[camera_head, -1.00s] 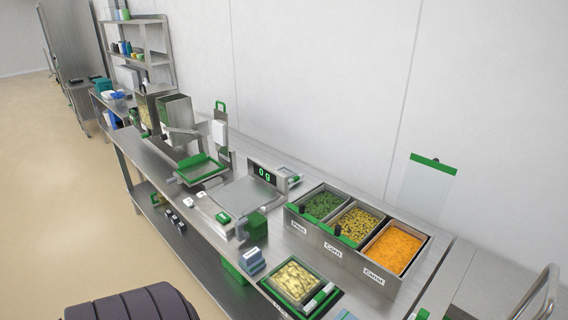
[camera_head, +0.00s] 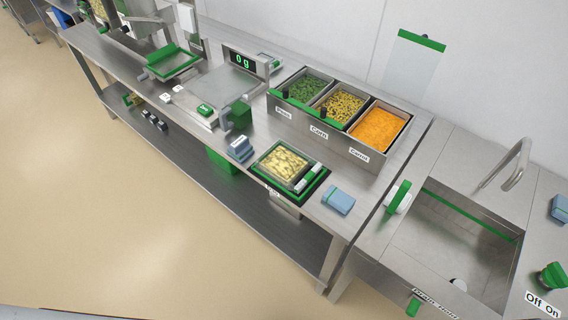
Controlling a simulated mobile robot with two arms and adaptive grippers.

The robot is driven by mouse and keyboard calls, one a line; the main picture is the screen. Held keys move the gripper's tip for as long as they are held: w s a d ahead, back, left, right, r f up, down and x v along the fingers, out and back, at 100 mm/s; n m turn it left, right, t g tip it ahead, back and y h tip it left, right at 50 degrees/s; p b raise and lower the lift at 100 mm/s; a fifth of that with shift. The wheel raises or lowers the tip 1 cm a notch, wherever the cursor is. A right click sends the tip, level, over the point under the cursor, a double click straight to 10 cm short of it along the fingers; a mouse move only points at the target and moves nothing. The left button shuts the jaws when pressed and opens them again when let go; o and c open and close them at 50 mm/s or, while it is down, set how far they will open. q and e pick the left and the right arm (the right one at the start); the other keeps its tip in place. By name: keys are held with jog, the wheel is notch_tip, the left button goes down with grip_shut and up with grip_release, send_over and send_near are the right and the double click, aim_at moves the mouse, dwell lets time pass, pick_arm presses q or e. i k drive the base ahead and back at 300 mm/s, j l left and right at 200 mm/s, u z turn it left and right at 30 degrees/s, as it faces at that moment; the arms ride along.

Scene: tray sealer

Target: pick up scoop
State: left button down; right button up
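No scoop can be made out clearly. Two small dark upright pieces, perhaps handles, stand at the front of the peas bin (camera_head: 306,87) and the corn bin (camera_head: 342,101), by a green strip (camera_head: 305,108) along the front rim. The carrot bin (camera_head: 377,130) to their right shows no such piece. A green-rimmed tray of pale yellow food (camera_head: 283,161) is set in the counter in front of the bins. Neither of my grippers is in view.
A scale with a display reading 0 g (camera_head: 243,61) stands left of the bins. Blue folded cloths (camera_head: 338,200) (camera_head: 240,150) lie on the counter. A sink (camera_head: 450,245) with a curved tap (camera_head: 508,165) is at the right. Floor in front is clear.

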aim_at(396, 201)
jog(key=z, duration=1)
